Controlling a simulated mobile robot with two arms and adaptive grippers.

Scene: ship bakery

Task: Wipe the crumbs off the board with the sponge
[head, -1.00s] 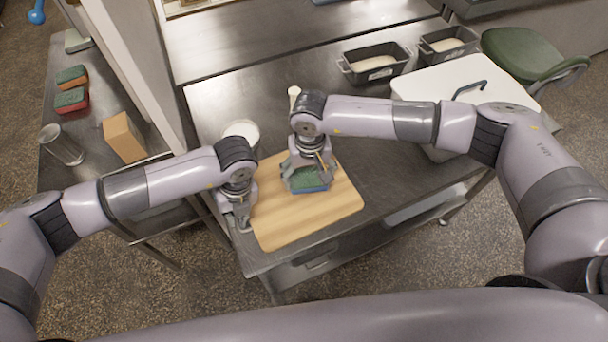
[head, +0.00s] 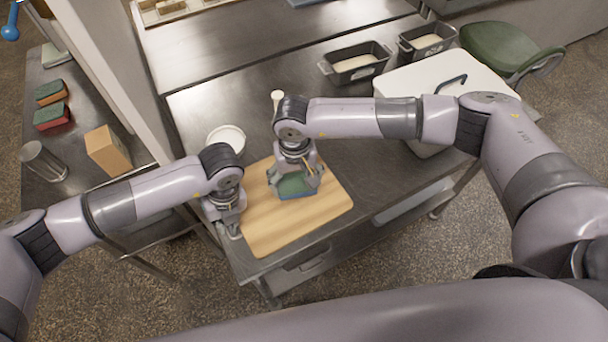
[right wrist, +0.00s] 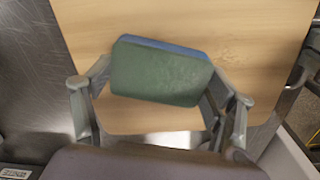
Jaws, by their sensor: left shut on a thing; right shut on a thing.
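The wooden board (head: 268,228) lies on the steel table near its front left corner. My right gripper (head: 295,183) is shut on the sponge (head: 293,188), green on top and blue below, over the board's upper middle. In the right wrist view the sponge (right wrist: 160,72) sits between both fingers, above the board (right wrist: 240,25); whether it touches the board I cannot tell. My left gripper (head: 233,228) is shut at the board's left edge; its fingertips are partly hidden. I can make out no crumbs; the sponge and grippers cover part of the board.
A white bowl (head: 226,137) stands behind the board, and a pale upright object (head: 277,97) is behind my right wrist. A white lidded box (head: 425,88) and two dark loaf tins (head: 355,63) stand to the right and back. A side table (head: 75,170) is at left.

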